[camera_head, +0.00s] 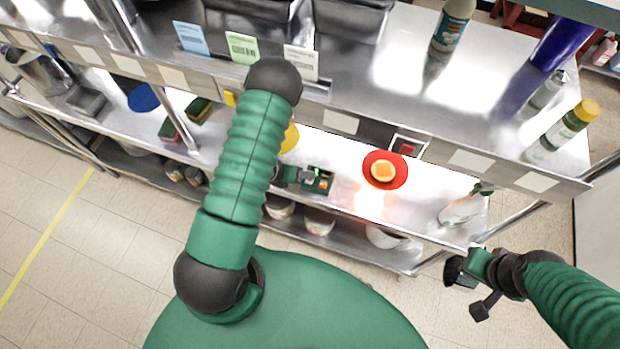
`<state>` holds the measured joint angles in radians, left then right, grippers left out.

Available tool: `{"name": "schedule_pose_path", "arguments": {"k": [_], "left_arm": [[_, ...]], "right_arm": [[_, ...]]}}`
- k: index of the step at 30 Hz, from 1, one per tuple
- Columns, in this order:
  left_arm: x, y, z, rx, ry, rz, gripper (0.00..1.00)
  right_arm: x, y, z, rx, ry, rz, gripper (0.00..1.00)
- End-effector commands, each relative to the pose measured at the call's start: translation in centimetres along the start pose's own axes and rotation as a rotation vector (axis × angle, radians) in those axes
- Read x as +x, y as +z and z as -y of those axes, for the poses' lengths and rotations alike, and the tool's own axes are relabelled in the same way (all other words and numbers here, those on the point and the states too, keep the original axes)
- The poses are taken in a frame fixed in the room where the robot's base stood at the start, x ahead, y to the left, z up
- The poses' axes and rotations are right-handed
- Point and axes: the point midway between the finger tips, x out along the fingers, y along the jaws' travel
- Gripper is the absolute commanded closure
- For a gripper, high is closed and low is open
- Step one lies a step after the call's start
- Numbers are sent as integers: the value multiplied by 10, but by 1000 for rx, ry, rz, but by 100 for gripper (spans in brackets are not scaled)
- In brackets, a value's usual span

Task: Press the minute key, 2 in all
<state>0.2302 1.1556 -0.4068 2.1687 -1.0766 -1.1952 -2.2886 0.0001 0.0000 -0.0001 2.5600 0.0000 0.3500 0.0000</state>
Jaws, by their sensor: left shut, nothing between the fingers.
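A small dark green device (323,184) with small coloured spots lies on the steel shelf under the counter, just left of a red plate. It looks like the timer, but its keys are too small to tell apart. My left gripper (306,176) is shut and empty, at the left part of this device. I cannot tell whether its fingertips touch a key. The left arm hides part of the shelf behind it. My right gripper (466,290) is open and empty, at the lower right, in front of the shelf edge and apart from the device.
The red plate (401,181) holds an orange and yellow item (383,170). A yellow round thing (291,138) is partly behind my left arm. A red-and-black fixture (407,148) is at the counter's edge. Bottles stand on the counter (400,100).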

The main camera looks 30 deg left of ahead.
Motion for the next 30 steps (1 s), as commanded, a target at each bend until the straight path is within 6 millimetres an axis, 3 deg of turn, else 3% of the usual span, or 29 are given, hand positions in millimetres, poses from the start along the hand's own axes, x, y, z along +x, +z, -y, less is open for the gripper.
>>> {"name": "schedule_pose_path", "arguments": {"k": [30], "left_arm": [[4, -4, -4, 0, 0, 0, 100]], "right_arm": [[8, 2, 0, 0, 0, 0, 100]]}}
